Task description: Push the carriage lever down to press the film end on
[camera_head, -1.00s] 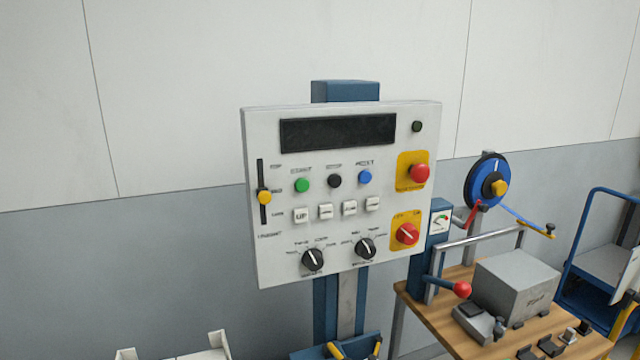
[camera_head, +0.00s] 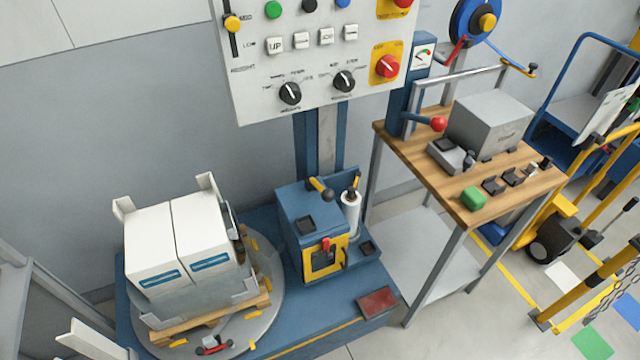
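The blue film carriage (camera_head: 303,215) stands on the wrapper's blue base, right of the turntable. A lever with a yellow and black handle (camera_head: 321,189) sticks up at its top; I cannot tell for sure that this is the carriage lever. A small red lever or knob (camera_head: 325,244) sits on its yellow-framed front. A white film roll (camera_head: 350,214) stands upright at its right side. The film end is too small to make out. Neither of my grippers is in view.
White boxes (camera_head: 205,239) on a wooden pallet stand on the round grey turntable (camera_head: 270,311). The control panel (camera_head: 262,84) hangs above the carriage. A wooden bench (camera_head: 463,206) with a grey block stands at right. A dark red pedal (camera_head: 377,301) lies on the base.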

